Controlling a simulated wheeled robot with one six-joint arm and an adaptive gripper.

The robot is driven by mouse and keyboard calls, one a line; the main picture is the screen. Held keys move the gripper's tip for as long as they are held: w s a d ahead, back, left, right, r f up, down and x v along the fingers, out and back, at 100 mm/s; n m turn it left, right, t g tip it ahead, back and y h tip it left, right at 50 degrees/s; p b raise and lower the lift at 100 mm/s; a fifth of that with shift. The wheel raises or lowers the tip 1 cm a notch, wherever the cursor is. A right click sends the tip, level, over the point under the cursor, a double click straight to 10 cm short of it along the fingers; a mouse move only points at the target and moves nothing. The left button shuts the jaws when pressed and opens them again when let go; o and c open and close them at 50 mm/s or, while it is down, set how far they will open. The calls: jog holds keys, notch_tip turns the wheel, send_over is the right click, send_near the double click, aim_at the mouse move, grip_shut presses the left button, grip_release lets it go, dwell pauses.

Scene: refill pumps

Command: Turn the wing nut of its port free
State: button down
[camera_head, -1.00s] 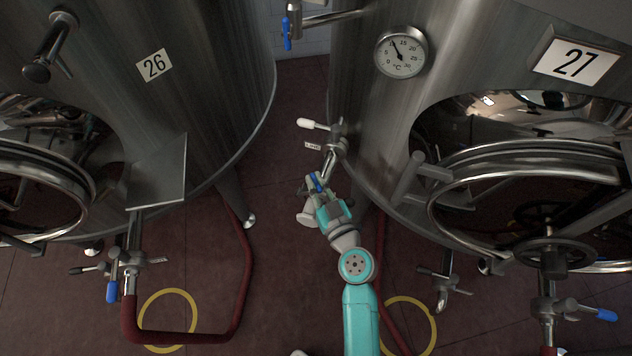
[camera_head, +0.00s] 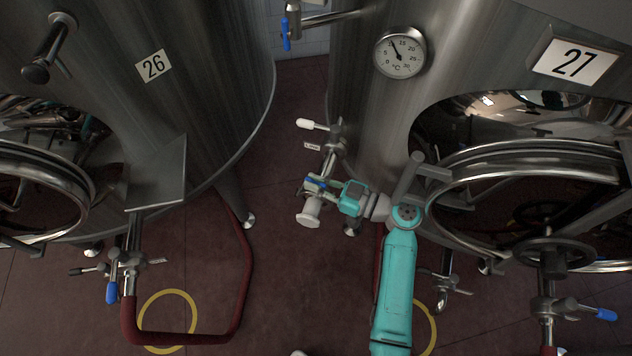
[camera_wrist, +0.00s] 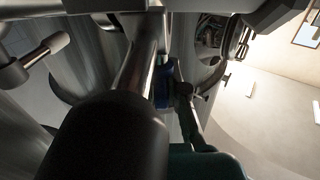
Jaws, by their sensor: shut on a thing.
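The port (camera_head: 330,163) is a steel pipe reaching down and forward from tank 27, with a white-handled valve (camera_head: 312,124) above it. A pale round cap (camera_head: 309,213) is at its lower end. My gripper (camera_head: 317,184) comes in from the right and is shut at the clamp near that end. The wing nut is too small and too covered by the fingers to make out. In the wrist view the pipe (camera_wrist: 139,55) runs past the blue part of my gripper (camera_wrist: 162,86). A dark rounded shape (camera_wrist: 105,140) fills the foreground.
Tank 27 (camera_head: 375,125) stands close behind, with a thermometer (camera_head: 400,52) and an open round hatch (camera_head: 450,200) to the right. Tank 26 (camera_head: 205,90) stands left. A red hose (camera_head: 245,285) and yellow floor ring (camera_head: 167,318) lie left; the floor between is clear.

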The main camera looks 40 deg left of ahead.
jog(key=shift+f+n+g+h, duration=0.15)
jog(key=shift+n+g+h, duration=0.25)
jog(key=shift+g, duration=0.5)
jog(key=shift+s+n, duration=0.1)
jog(key=shift+n, duration=0.2)
jog(key=c, duration=1.2)
grip_release()
jog(key=shift+t, duration=0.3)
